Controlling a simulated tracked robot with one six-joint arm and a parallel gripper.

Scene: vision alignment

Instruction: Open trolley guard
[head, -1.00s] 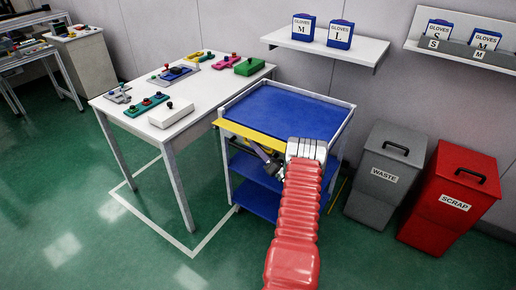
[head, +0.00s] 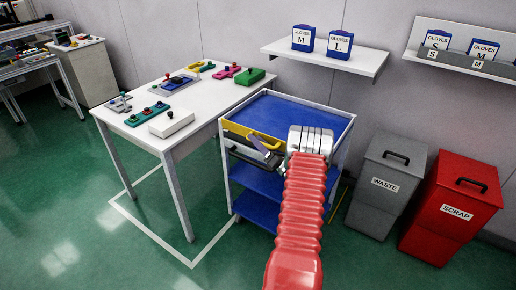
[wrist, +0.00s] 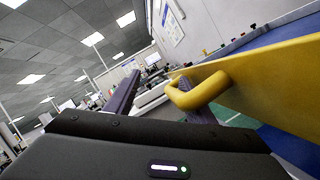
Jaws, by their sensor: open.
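The blue-shelved trolley (head: 290,114) stands beside the white table. Its yellow guard (head: 236,129) runs along the front edge of the top shelf. The guard has a yellow loop handle (head: 262,143). In the wrist view the guard (wrist: 270,85) crosses the right side, and its handle (wrist: 198,94) sticks out towards my gripper. My gripper (head: 264,154) is at the front of the trolley, close to the handle. In the wrist view its dark purple fingers (wrist: 160,100) are apart. One finger is partly hidden by the handle; I cannot tell whether they touch.
The white table (head: 190,90) with several coloured control boxes stands left of the trolley. A grey waste bin (head: 386,185) and a red scrap bin (head: 452,208) stand to the right. Glove boxes sit on wall shelves (head: 335,57). Green floor is clear at front left.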

